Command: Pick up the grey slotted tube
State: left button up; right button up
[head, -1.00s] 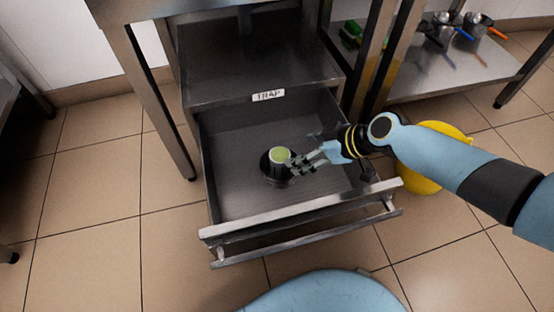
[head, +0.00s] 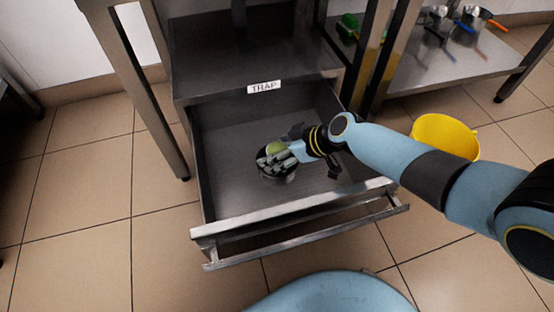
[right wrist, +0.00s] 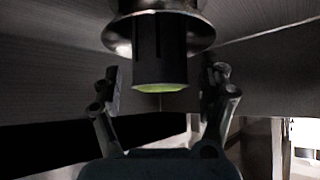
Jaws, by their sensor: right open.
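The grey slotted tube stands in the open drawer, and its green end (head: 275,147) shows in the head view, partly hidden by my right gripper (head: 277,161). In the right wrist view the dark slotted tube (right wrist: 160,52) sits in a round metal collar (right wrist: 207,33), its green end towards the camera. My right gripper (right wrist: 161,92) is open there, one finger on each side of the tube's green end, with gaps showing on both sides. My left gripper is not in view.
The open drawer (head: 225,200) lies below a label reading TRAP (head: 264,87), and its walls surround the tube. A yellow bucket (head: 445,137) stands on the tiled floor at right. Steel pots sit on a low shelf (head: 440,70) at back right.

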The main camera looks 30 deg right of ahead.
jog(key=shift+w+a+f, duration=0.1)
jog(key=shift+w, duration=0.05)
jog(key=shift+c, duration=0.2)
jog(key=c, duration=1.4)
